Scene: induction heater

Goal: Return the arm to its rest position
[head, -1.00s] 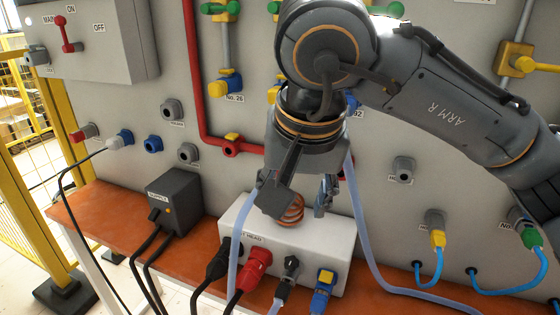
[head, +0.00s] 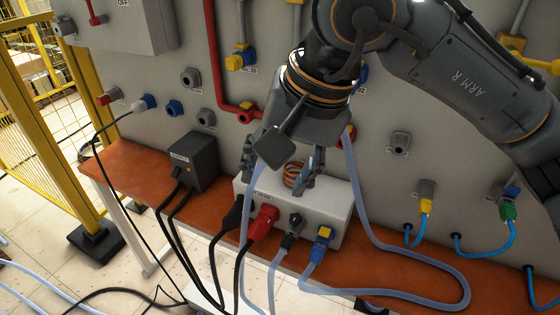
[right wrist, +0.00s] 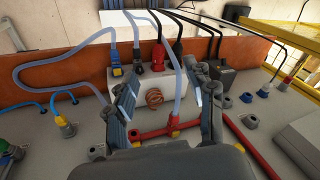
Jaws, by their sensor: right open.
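My right gripper (head: 280,170) is open, with its two fingers pointing down and spread apart. It hangs over the white heater head box (head: 332,208) in the head view. The orange-copper coil (head: 294,177) on that box shows between the fingers, nearer the right one. The right wrist view shows the open fingers (right wrist: 165,95) with the coil (right wrist: 154,97) and the white box (right wrist: 122,76) between and beyond them. Nothing is held. My left gripper is in neither view now.
Translucent hoses (head: 350,170) run close on both sides of my right gripper. A dark grey box (head: 203,160) stands left on the orange bench (head: 135,170). The grey panel (head: 400,175) behind carries valves, pipes and sockets. A yellow fence (head: 62,120) stands at the left.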

